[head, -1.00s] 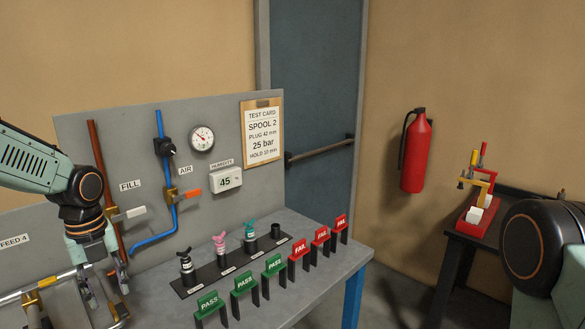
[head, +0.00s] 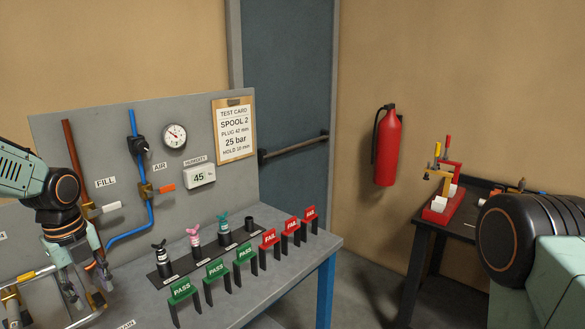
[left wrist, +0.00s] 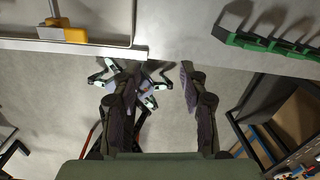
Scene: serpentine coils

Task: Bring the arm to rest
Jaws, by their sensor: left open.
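My left gripper (head: 88,286) hangs from the left arm at the left of the head view, fingers pointing down near the bench's front left. It is open and empty. In the left wrist view its two dark fingers (left wrist: 156,100) stand apart with nothing between them; beyond them are the floor and several of my own legs. My right arm shows as a dark round joint and a pale green link at the right edge of the head view; its gripper is not visible.
The bench (head: 318,243) carries green PASS tags (head: 216,269), red FAIL tags (head: 290,225) and a black rack (head: 172,275) of plugs. A pipe frame (head: 40,300) stands close to my left gripper. A red fixture (head: 437,212) sits on the dark table at right.

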